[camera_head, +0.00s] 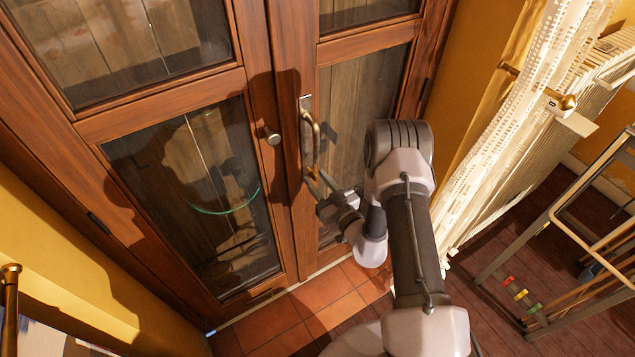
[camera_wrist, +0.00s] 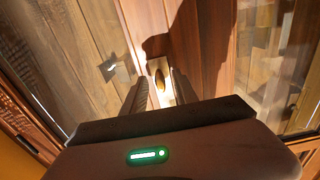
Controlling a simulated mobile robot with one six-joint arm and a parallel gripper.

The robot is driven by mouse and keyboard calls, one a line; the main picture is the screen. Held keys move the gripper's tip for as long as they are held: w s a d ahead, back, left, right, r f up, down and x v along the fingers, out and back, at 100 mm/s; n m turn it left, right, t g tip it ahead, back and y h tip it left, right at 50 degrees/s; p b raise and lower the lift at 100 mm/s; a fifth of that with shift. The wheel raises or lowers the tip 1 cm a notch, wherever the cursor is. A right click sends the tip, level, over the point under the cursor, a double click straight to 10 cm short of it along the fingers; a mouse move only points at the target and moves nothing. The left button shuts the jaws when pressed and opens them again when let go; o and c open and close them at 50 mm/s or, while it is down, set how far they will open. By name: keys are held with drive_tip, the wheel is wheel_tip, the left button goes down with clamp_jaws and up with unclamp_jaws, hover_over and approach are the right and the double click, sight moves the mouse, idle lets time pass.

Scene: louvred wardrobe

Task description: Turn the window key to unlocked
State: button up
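The window key (camera_wrist: 161,82) shows in the wrist view as a small brass-brown oval on a pale metal plate (camera_wrist: 155,65). In the head view, the plate's top (camera_head: 305,102) and the curved handle (camera_head: 315,128) are on the right door leaf, and my gripper is at the plate's lower end. My gripper (camera_wrist: 161,88) is open, with one dark finger on each side of the key. I cannot tell whether the fingers touch it. The key's far side is hidden.
The left wooden door leaf has a round knob (camera_head: 272,137) beside the handle. Terracotta tiles (camera_head: 310,303) lie below the doors.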

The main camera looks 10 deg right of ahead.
drive_tip(key=shift+w, duration=0.1)
drive_tip(key=shift+c, duration=0.2)
clamp_jaws()
drive_tip(key=shift+n, duration=0.4)
drive_tip(key=n+p, duration=0.1)
drive_tip(key=n, duration=0.7)
drive_tip(key=shift+n+p, duration=0.3)
drive_tip(key=n, duration=0.4)
drive_tip(key=shift+r+n, duration=0.1)
drive_tip(key=shift+n, duration=2.1)
